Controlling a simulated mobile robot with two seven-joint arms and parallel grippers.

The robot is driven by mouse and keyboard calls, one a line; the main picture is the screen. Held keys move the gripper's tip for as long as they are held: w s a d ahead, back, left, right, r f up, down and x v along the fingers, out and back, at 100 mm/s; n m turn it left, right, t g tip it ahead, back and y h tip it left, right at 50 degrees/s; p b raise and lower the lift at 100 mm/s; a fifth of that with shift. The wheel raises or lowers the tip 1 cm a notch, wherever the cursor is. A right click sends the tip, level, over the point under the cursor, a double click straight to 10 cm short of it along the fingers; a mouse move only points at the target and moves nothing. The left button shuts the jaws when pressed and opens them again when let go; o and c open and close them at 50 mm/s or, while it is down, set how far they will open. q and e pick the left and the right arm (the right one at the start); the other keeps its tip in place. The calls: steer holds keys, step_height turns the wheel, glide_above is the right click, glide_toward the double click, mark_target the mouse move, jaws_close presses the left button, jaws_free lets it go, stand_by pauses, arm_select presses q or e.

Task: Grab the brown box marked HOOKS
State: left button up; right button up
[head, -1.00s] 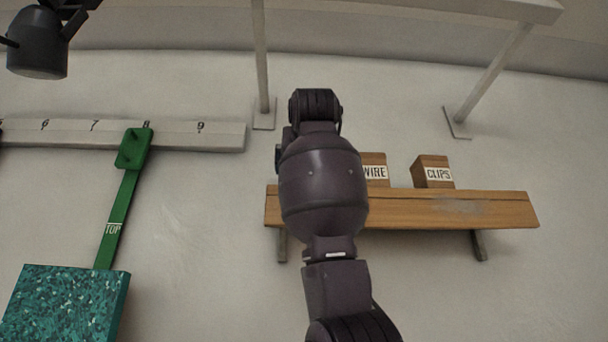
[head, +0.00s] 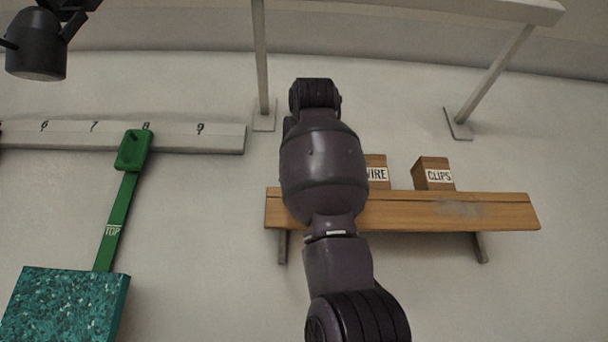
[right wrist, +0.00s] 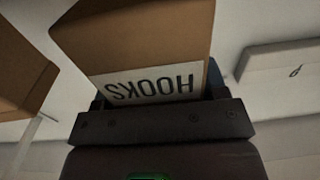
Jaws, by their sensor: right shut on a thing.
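The brown box marked HOOKS (right wrist: 150,40) fills the upper middle of the right wrist view, its white label upside down there. My right gripper (right wrist: 160,120) is shut on this box, its dark finger bar across the label side. In the head view my right arm covers the middle, and neither the HOOKS box nor the right gripper shows. Whether the box touches the shelf cannot be told. My left gripper is in neither view.
A wooden shelf (head: 440,212) holds the WIRE box (head: 377,172), partly behind my arm, and the CLIPS box (head: 433,174). A green strap (head: 117,222), a teal speckled block (head: 62,305) and a numbered rail (head: 190,138) are at left.

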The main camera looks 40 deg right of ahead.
steer(key=shift+r+p, duration=0.55)
steer(key=shift+r, duration=3.05)
